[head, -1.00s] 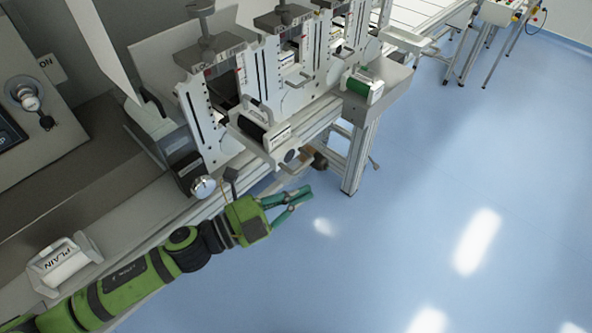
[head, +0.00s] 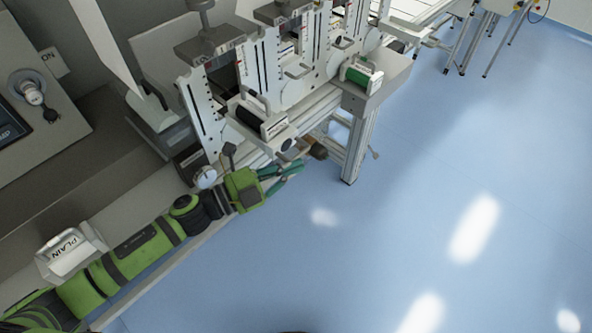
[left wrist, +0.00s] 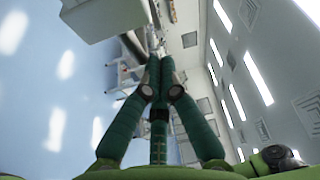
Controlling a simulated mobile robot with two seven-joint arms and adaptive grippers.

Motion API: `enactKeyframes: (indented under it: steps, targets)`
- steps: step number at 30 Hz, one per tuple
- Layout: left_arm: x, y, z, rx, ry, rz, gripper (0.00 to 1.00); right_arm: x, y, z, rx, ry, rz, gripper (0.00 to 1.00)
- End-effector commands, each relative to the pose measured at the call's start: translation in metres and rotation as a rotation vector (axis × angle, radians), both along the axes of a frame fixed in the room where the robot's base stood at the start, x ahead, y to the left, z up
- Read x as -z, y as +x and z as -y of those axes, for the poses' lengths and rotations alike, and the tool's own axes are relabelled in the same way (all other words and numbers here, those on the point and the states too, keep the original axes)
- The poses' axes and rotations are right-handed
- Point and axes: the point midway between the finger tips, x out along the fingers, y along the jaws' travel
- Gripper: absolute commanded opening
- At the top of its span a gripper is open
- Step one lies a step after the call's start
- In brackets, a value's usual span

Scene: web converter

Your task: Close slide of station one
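The nearest station (head: 217,95) is a white upright plate unit with a grey top block and knob; I take it as station one. A handled part with a black roll (head: 262,117) projects from its front, apparently its slide. My left gripper (head: 300,167) is below and slightly right of this part, apart from it, over the frame's front edge. Its teal fingers also show in the left wrist view (left wrist: 160,62), where they converge to nearly touching tips with nothing seen between them. My right gripper is out of view.
More station units (head: 290,60) continue up to the right. A green roll (head: 362,76) sits on a grey end block above a table leg (head: 358,150). The blue floor at right is open.

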Motion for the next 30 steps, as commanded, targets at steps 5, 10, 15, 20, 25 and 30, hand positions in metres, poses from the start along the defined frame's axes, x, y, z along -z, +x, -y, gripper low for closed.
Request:
enactKeyframes:
  steps: [5,10,15,20,25,30]
  targets:
    - [0.006,0.035,-0.044,-0.013,0.009,0.005,0.00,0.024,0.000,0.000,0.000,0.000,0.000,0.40]
    - [0.005,0.059,-0.074,-0.012,0.007,0.004,0.00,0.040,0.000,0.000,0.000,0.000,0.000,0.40]
    - [0.001,0.068,-0.086,-0.010,0.003,0.002,0.00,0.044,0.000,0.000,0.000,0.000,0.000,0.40]
    - [-0.001,0.068,-0.087,-0.009,0.002,0.000,0.00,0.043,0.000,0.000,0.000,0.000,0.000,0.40]
    - [-0.001,0.068,-0.086,-0.008,0.002,0.000,0.00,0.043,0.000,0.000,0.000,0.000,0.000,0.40]
    - [-0.003,0.068,-0.086,-0.008,0.002,0.000,0.00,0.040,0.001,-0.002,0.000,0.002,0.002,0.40]
